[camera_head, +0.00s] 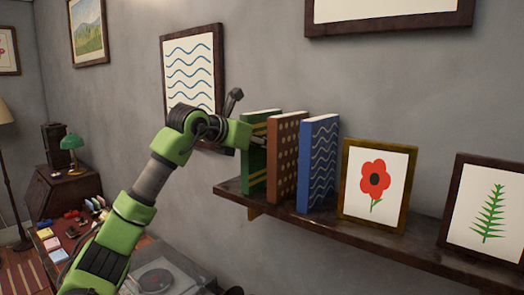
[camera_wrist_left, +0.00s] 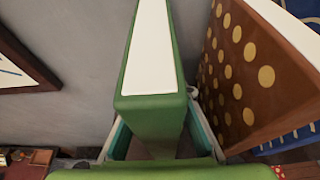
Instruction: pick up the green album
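The green album (camera_head: 252,181) stands upright at the left end of the wall shelf, with yellowish bands on its side. In the left wrist view the green album (camera_wrist_left: 151,110) shows its white page edge and green spine. My left gripper (camera_head: 258,134) is at the album's upper part. In the left wrist view its teal-padded fingers (camera_wrist_left: 158,125) lie on either side of the spine, with gaps visible beside the spine lower down. I cannot tell whether the fingertips touch the covers. My right gripper is not in view.
A brown dotted album (camera_head: 284,160) stands close right of the green one, then a blue wavy album (camera_head: 318,165). Framed flower (camera_head: 374,185) and fern (camera_head: 486,208) pictures stand farther right on the shelf (camera_head: 385,248). A wave picture (camera_head: 190,70) hangs on the wall behind.

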